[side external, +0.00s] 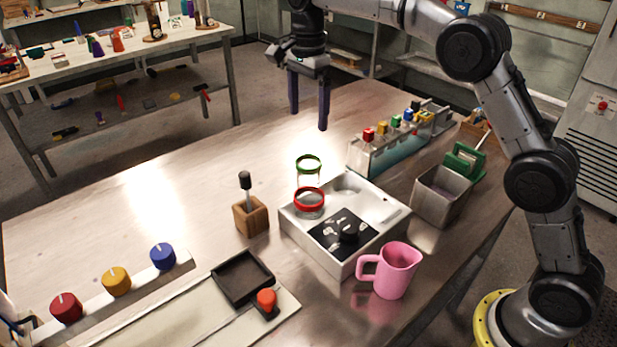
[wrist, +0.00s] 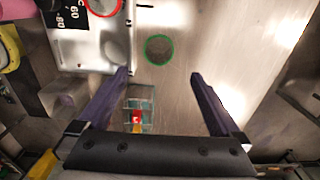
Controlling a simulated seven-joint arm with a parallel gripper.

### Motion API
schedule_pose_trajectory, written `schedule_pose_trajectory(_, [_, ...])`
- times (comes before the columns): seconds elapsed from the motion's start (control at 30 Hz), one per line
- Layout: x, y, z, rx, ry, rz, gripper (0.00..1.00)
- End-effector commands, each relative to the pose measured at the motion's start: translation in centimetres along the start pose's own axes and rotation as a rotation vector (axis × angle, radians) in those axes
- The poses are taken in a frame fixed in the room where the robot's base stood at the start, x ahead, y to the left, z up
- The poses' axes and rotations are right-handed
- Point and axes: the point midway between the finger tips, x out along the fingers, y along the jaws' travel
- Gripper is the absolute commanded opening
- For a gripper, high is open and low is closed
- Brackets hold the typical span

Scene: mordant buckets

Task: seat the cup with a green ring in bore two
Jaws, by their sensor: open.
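The cup with a green ring (side external: 309,160) is clear and stands upright on the table just behind the white block. In the wrist view the same green-ringed cup (wrist: 159,50) lies ahead of the fingertips, between their lines. The white block (side external: 360,262) has a red-ringed cup (side external: 310,200) at its left corner and what looks like an empty round bore (side external: 347,185) at its back. I cannot read any bore number. My gripper (side external: 308,121) is open and empty, raised above the table behind the green-ringed cup; it also shows in the wrist view (wrist: 159,74).
A rack with coloured tops (side external: 390,145) stands right of the cup. A wooden holder with a black-handled tool (side external: 251,214) is left of the block. A pink jug (side external: 397,270) and a metal bucket (side external: 438,197) stand nearby. The table's left middle is clear.

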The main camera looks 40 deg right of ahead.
Motion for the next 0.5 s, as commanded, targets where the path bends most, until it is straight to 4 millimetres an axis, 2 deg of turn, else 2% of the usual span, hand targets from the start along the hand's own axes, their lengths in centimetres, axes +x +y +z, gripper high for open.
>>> schedule_pose_trajectory(0.4, [6.9, 0.1, 0.1, -0.003, 0.0, 0.005, 1.0])
schedule_pose_trajectory(0.5, [8.0, 0.1, 0.1, -0.003, 0.0, 0.003, 1.0])
